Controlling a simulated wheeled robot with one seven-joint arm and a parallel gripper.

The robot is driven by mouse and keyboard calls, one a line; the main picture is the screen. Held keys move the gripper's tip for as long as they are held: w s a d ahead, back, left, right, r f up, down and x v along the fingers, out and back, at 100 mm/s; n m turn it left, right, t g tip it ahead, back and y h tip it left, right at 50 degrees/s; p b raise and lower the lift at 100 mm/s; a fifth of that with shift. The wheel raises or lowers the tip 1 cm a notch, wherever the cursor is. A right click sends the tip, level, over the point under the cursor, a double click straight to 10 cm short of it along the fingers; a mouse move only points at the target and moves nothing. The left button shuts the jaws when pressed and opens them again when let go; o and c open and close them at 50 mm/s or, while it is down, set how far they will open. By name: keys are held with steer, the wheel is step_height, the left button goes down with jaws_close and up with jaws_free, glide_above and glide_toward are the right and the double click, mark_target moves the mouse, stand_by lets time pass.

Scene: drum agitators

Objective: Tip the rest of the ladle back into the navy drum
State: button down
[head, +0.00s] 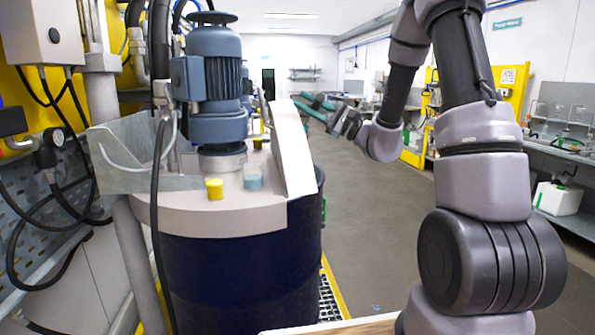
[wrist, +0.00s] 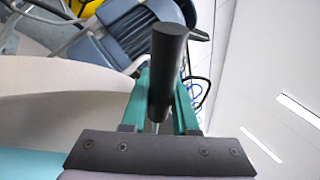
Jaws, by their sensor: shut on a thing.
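The navy drum (head: 240,270) stands at left of centre in the head view under a pale lid (head: 175,212). A pale flap (head: 292,150) stands raised at the lid's right side and hides the opening. My gripper (head: 315,106) is up beside the flap's top edge, its green fingers pointing left. In the wrist view my gripper (wrist: 164,105) is shut on a black round handle (wrist: 168,75), which I take for the ladle's. The ladle's bowl and whatever is in it cannot be seen in either view.
A blue-grey motor (head: 212,85) stands on the lid, with a yellow cap (head: 215,188) and a light-blue cap (head: 252,177) near it. A bent metal guard (head: 140,155) and hanging black cables are at left. The floor (head: 370,225) right of the drum is clear.

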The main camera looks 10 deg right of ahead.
steer(key=shift+s+a+f+n+g+y, duration=0.15)
steer(key=shift+s+a+n+g, duration=0.1)
steer(key=shift+s+n, duration=0.2)
steer(key=shift+s+a+f+n+g+y, duration=0.15)
steer(key=shift+s+n+g, duration=0.1)
steer(key=shift+s+n, duration=0.2)
steer(key=shift+s+a+r+n+g+y, duration=0.2)
steer(key=shift+s+n+g, duration=0.2)
steer(key=shift+n, duration=0.3)
steer(key=shift+s+a+r+n+g+y, duration=0.1)
steer(key=shift+s+a+n+g+y, duration=0.2)
steer(key=shift+n, duration=0.4)
steer(key=shift+d, duration=0.15)
stand_by(0.9)
steer(key=w+d+m+t+h+b, duration=0.1)
steer(key=w+d+m+h, duration=0.2)
steer(key=w+d+m, duration=0.2)
steer(key=w+d+r+m+t+h, duration=0.1)
steer(key=w+d+m, duration=0.4)
steer(key=w+m, duration=0.6)
steer(key=w+d+r+m+t+h+b, duration=0.1)
steer(key=w+d+m+h, duration=0.3)
steer(key=w, duration=1.1)
steer(key=shift+w+d+r+m+t+h+b, duration=0.3)
steer(key=shift+m+t+h, duration=0.6)
steer(key=shift+m, duration=1)
steer(key=shift+w+d+f, duration=0.1)
